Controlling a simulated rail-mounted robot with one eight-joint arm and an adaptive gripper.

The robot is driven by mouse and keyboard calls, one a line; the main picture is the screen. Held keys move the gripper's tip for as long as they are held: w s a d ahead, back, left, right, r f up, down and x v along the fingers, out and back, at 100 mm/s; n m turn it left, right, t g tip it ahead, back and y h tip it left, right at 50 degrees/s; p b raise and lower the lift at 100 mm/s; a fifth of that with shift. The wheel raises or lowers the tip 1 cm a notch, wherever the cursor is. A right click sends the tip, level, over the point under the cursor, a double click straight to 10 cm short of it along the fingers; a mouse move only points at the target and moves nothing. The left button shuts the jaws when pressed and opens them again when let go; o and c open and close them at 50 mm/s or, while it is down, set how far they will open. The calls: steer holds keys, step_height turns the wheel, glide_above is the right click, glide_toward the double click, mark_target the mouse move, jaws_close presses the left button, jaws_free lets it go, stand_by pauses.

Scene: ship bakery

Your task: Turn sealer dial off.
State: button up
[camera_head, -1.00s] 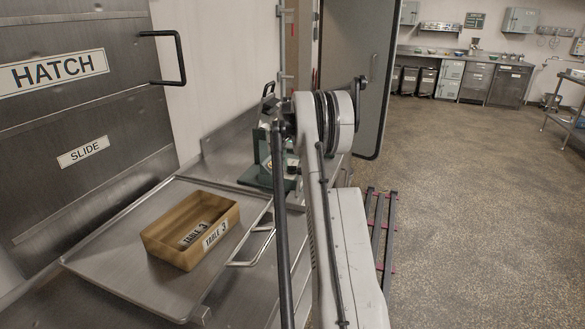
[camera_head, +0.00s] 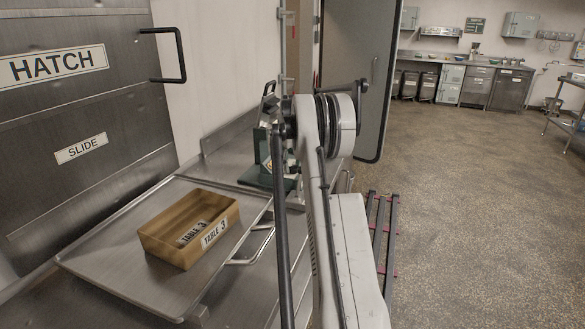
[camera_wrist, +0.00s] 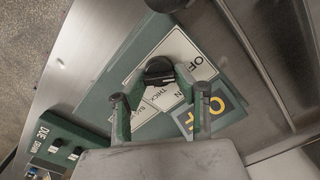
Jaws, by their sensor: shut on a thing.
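The green sealer (camera_head: 262,158) stands on the steel counter behind my arm, which hides part of it. In the wrist view, its green panel (camera_wrist: 95,98) carries white labels, one reading OFF and others partly covered. The black dial (camera_wrist: 159,70) sits among these labels. My gripper (camera_wrist: 160,92) is at the panel with its two fingers either side of the dial, shut on it. The exact contact and the dial's pointer are hard to make out.
A brown box (camera_head: 160,245) marked TABLE 3 sits on a steel tray (camera_head: 110,262) at front left. A hatch (camera_head: 75,110) with a black handle is on the left wall. A grey door (camera_head: 350,70) stands behind the sealer. The floor at right is open.

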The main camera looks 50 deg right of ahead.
mark_target(292, 168)
steer(key=shift+n, duration=0.6)
steer(key=o, duration=1.1)
steer(key=shift+o, duration=0.2)
step_height(292, 168, up, 12)
stand_by(0.3)
